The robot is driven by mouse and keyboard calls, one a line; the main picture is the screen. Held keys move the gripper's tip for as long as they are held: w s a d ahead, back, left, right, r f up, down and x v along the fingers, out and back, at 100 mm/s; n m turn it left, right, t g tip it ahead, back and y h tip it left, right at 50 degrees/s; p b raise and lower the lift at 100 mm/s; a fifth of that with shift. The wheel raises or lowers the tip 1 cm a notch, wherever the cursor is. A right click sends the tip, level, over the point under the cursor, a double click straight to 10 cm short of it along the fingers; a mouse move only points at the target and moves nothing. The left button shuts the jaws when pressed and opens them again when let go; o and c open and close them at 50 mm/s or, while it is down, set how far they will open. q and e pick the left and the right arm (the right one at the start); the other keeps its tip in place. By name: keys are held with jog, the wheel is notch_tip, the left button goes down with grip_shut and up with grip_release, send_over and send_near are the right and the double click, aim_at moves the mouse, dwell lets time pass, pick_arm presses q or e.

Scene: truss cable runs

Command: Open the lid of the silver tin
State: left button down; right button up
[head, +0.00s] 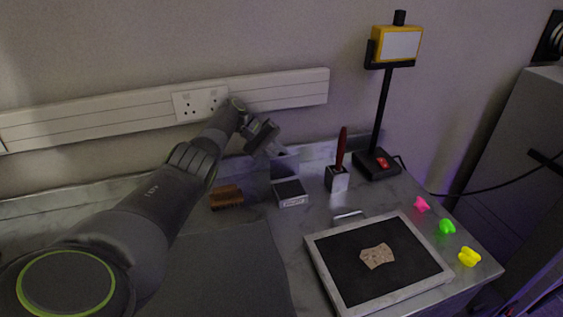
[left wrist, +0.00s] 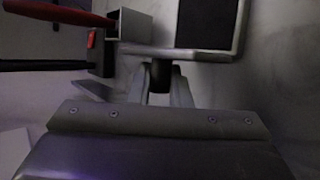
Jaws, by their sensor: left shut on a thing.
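The silver tin (head: 292,201) stands on the marble worktop near the wall, with a dark inside showing at its top. Its lid (head: 286,166) stands raised, roughly upright, at the tin's back edge. My left gripper (head: 268,142) is behind and above the lid. In the left wrist view the gripper (left wrist: 161,82) is shut on a dark knob on the lid (left wrist: 180,53), which shows nearly edge-on. Beyond it the tin's bright rim (left wrist: 239,25) frames the dark inside. My right gripper is not in view.
A red-handled tool in a holder (head: 337,181) and a lamp on a black base (head: 377,165) stand right of the tin. A brown brush (head: 226,197) lies left. A framed tray (head: 321,270) with a tan piece is in front. Small coloured pieces (head: 447,227) lie right.

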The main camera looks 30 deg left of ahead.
pick_arm(q)
jog(key=shift+f, duration=0.1)
dwell(0.5)
jog(key=c, duration=1.3)
grip_release()
jog(key=shift+w, duration=0.1)
jog(key=shift+c, duration=0.2)
